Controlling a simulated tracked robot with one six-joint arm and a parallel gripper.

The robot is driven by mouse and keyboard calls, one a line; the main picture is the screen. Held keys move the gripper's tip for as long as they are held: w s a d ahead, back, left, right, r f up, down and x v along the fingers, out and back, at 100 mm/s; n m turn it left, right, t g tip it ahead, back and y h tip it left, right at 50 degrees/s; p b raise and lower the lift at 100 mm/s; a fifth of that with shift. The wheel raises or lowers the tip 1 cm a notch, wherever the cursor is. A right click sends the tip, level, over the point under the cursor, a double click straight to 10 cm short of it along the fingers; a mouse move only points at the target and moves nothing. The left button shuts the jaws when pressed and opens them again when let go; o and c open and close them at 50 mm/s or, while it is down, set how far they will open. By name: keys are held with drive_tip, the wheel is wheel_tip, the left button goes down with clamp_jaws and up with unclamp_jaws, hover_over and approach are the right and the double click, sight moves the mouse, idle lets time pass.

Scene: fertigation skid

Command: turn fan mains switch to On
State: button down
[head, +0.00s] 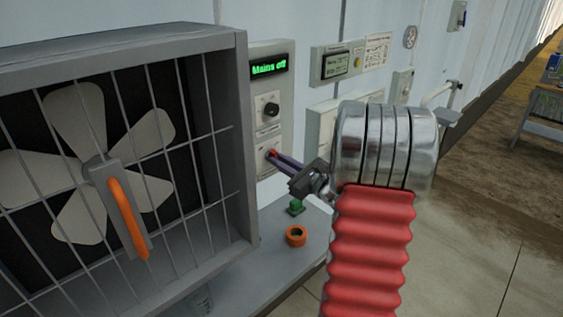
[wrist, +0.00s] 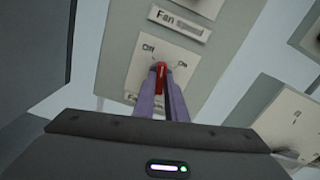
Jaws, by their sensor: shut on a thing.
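The fan mains switch is a red lever (wrist: 161,69) on a pale plate, with a label that looks like "Off" at its upper left and a fainter one, likely "On", at its right. It also shows small on the wall panel in the head view (head: 271,153). My gripper (wrist: 163,82) is shut on the red lever, with its two purple fingers on either side. The fingers reach the panel from the right in the head view (head: 274,156). The lever's exact lean is partly hidden by the fingers. The panel display (head: 269,66) reads "Mains off" in green.
A black knob (head: 271,109) sits above the switch, near a "Fan speed" label (wrist: 180,22). The caged fan (head: 90,165) with an orange handle (head: 127,217) stands close at left. An orange ring (head: 296,236) and a green piece (head: 295,207) rest on the shelf (head: 273,263) below.

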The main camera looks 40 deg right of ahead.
drive_tip(key=m, duration=1.1)
drive_tip(key=shift+m, duration=0.4)
drive_tip(key=c, duration=1.8)
unclamp_jaws()
drive_tip(key=shift+s, duration=0.1)
drive_tip(key=s, duration=1.3)
drive_tip(key=shift+s+d, duration=0.2)
drive_tip(key=shift+s, duration=0.15)
drive_tip(key=shift+f, duration=0.1)
